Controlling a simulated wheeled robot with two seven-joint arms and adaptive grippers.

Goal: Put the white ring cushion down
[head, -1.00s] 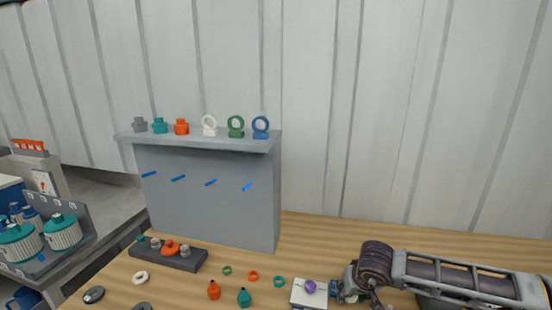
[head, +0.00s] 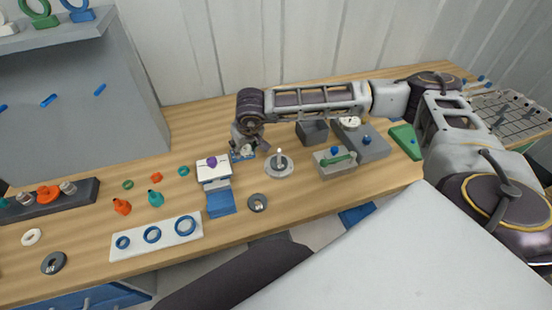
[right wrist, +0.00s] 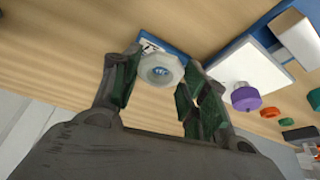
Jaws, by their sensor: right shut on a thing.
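My right gripper (head: 245,152) is just right of a white block with a purple knob (head: 212,165). In the right wrist view, its two dark green finger pads (right wrist: 162,72) are around a whitish ring (right wrist: 160,68), which looks like the white ring cushion. A blue piece with a white label (right wrist: 150,46) shows close behind the ring. I cannot tell whether the ring touches it. In the head view the fingers mostly hide the ring. Another white ring (head: 31,237) lies flat at the far left of the table. My left gripper is out of view.
A metal disc with an upright post (head: 279,167) stands right of the gripper. Grey blocks (head: 365,143) stand farther right. A white board with blue rings (head: 155,239) and small orange (head: 122,206) and teal (head: 155,198) vessels are left. A dark ring (head: 257,203) lies in front.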

